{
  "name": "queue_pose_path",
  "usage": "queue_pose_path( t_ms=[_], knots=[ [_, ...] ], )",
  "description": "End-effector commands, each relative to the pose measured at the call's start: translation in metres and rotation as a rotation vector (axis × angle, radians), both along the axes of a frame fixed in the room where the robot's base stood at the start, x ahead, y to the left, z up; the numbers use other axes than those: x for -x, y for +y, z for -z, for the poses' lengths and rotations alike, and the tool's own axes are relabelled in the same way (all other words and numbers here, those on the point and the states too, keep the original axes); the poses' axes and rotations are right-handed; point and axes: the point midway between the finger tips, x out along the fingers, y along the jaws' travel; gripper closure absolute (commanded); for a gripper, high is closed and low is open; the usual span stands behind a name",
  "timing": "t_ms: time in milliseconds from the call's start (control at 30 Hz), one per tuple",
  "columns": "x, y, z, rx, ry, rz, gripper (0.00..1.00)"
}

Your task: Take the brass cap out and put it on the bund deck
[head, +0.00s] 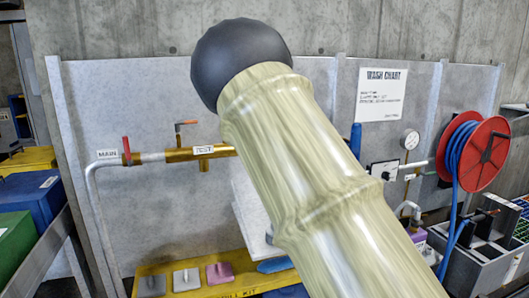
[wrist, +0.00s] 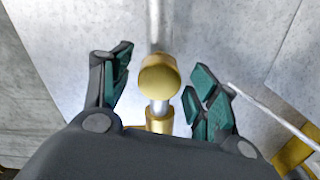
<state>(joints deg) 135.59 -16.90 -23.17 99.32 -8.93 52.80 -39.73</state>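In the wrist view the round brass cap (wrist: 158,75) faces the camera, near the middle, on a metal pipe. A brass fitting (wrist: 158,122) sits just below it. My gripper (wrist: 161,68) is open, with one green-padded finger on each side of the cap. A gap shows between the cap and each finger. In the head view my arm covers the cap and the gripper. A yellow deck (head: 150,270), which looks like the bund deck, lies low below the pipework, partly hidden by my arm.
Grey, white and pink blocks (head: 219,272) stand on the yellow deck. The brass pipe (head: 180,155) with a TEST tag and an orange-handled valve runs along the panel. A red hose reel (head: 490,145) is at right; blue and green bins (head: 45,195) are at left.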

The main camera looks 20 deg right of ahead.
Motion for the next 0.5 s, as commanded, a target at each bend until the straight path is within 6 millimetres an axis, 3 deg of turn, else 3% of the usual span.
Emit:
queue_pose_path(
  t_ms=[500],
  knots=[
    [-0.0001, 0.0005, -0.0002, -0.003, 0.0, -0.001, 0.41]
  ],
)
